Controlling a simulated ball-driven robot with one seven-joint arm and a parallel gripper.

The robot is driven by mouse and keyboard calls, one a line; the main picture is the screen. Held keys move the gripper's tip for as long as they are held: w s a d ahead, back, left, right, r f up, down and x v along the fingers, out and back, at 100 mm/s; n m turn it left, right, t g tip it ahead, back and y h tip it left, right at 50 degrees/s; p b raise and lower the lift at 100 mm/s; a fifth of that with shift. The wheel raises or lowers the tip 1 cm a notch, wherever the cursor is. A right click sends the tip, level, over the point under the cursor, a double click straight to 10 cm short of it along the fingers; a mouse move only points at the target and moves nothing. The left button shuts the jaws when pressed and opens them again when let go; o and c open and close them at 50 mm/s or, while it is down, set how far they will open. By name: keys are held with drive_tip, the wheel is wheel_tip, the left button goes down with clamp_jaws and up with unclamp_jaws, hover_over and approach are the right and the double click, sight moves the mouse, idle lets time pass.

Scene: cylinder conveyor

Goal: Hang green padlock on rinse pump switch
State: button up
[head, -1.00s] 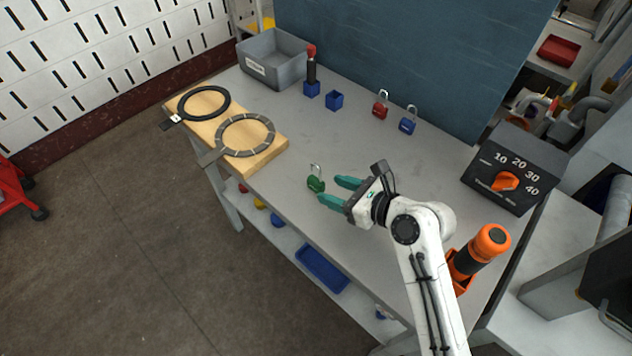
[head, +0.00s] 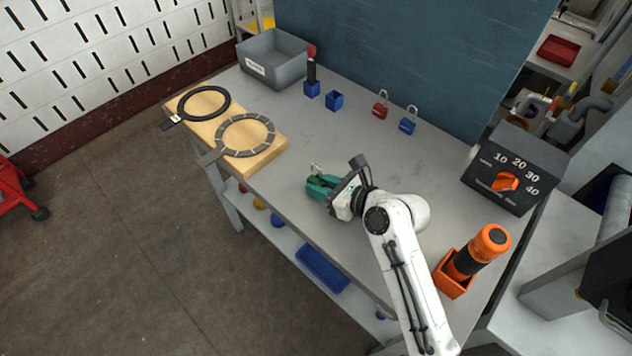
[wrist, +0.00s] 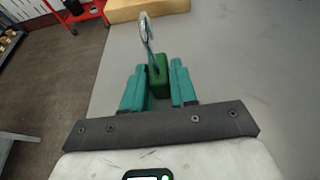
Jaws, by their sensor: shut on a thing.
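The green padlock (wrist: 158,78) has a silver shackle that points away and up in the wrist view. My gripper (head: 322,184) has its teal fingers around the padlock body and is shut on it; the wrist view shows one finger on each side (wrist: 160,85). The padlock is near the front edge of the grey workbench (head: 360,140); I cannot tell whether it touches the bench top. In the head view the fingers hide most of its body and only the shackle (head: 316,168) shows clearly. I cannot make out the rinse pump switch for certain.
A red padlock (head: 380,106) and a blue padlock (head: 407,121) stand at the back. A dial box (head: 512,168) and an orange-topped tool (head: 482,251) are at right. A wooden board (head: 262,158) with rings and a grey bin (head: 272,60) are at left. The bench middle is clear.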

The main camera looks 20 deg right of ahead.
sight(321, 183)
clamp_jaws()
wheel_tip(321, 183, up, 10)
drive_tip(key=shift+p, duration=0.5)
idle(0.7)
